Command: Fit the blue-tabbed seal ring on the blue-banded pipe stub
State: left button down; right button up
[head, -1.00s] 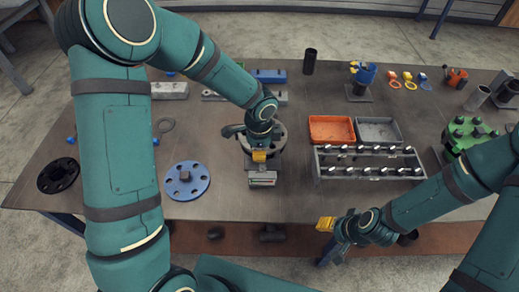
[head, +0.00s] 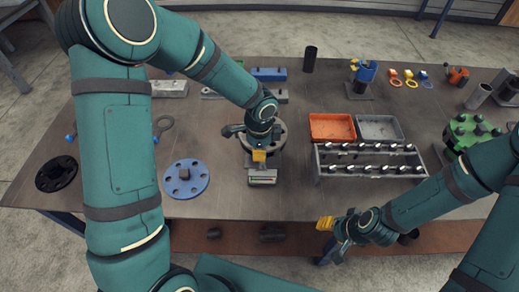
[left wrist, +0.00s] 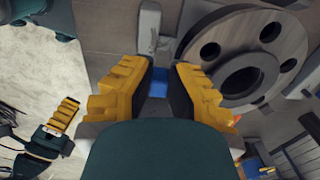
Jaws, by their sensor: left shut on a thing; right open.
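The blue-tabbed seal ring (head: 427,84) lies at the back right of the table, beside an orange-tabbed and a yellow-tabbed ring. I cannot make out which part is the blue-banded pipe stub. My left gripper (head: 261,160) is low over the front middle of the table, at the grey round flange (head: 278,133) and a grey block. In the left wrist view its yellow fingers (left wrist: 162,92) are shut on a small blue piece (left wrist: 158,79), mostly hidden; the flange (left wrist: 248,60) is to the right. My right gripper (head: 334,232) is open and empty off the table's front edge.
Orange (head: 332,127) and grey (head: 378,129) trays stand behind a bolt rack (head: 369,161). A green flange (head: 470,132) is at the right, a blue flange (head: 185,179) at the left front. A black tube (head: 310,59) stands at the back.

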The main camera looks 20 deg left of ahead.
pick_arm(q)
jog(key=shift+f, duration=0.1)
dwell(0.3)
jog(key=c, duration=1)
grip_release()
jog(key=r+p, duration=0.2)
jog(key=r, duration=0.8)
jog(key=r+p, duration=0.3)
jog(key=r, duration=0.8)
jog(key=shift+s, duration=0.2)
